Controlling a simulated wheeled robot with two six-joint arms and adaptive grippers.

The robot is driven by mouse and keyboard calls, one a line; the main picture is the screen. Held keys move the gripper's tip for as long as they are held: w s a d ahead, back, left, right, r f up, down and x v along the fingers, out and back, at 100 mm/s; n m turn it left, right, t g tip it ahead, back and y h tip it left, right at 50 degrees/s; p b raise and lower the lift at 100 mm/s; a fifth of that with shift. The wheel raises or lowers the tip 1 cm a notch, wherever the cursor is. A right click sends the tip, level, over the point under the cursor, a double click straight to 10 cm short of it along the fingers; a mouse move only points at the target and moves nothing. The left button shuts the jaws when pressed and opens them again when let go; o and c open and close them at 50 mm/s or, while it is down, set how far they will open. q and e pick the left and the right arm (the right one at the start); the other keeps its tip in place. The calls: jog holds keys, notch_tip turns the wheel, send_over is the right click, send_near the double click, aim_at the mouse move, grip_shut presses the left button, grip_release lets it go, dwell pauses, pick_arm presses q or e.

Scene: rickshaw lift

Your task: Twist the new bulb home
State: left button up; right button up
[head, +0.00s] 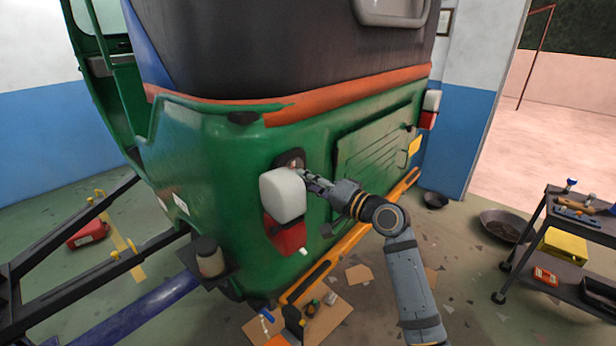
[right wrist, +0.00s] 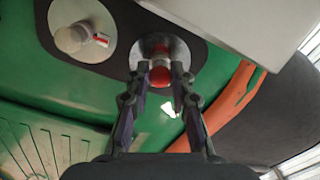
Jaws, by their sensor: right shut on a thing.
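The rickshaw's green rear (head: 230,150) fills the middle of the head view. A dark lamp mount (head: 289,160) shows just above the open lamp cover, which has a white part (head: 283,195) and a red part (head: 286,236). My right gripper (head: 305,176) reaches in behind the cover, partly hidden. In the right wrist view my right gripper (right wrist: 159,70) is shut on a red bulb (right wrist: 160,77), which sits against a round silver socket (right wrist: 152,44). A second socket (right wrist: 83,20) beside it holds a pale bulb (right wrist: 71,39) with a red-and-white mark. My left gripper is not in view.
The lamp cover (right wrist: 240,25) is close to the gripper in the wrist view. An orange bumper bar (head: 345,248) runs below. Cardboard (head: 330,318) with small items lies on the floor. A tool cart (head: 560,235) stands at the right. A red box (head: 88,234) lies at the left.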

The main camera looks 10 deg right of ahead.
jog(key=shift+m, duration=0.4)
jog(key=shift+f, duration=0.1)
jog(key=shift+p, duration=0.6)
jog(key=o, duration=0.4)
jog(key=shift+m, duration=0.3)
jog(key=o, duration=0.5)
jog(key=shift+w+f, duration=0.1)
jog(key=shift+w, duration=0.1)
jog(key=shift+s, duration=0.15)
jog(key=shift+c, duration=0.7)
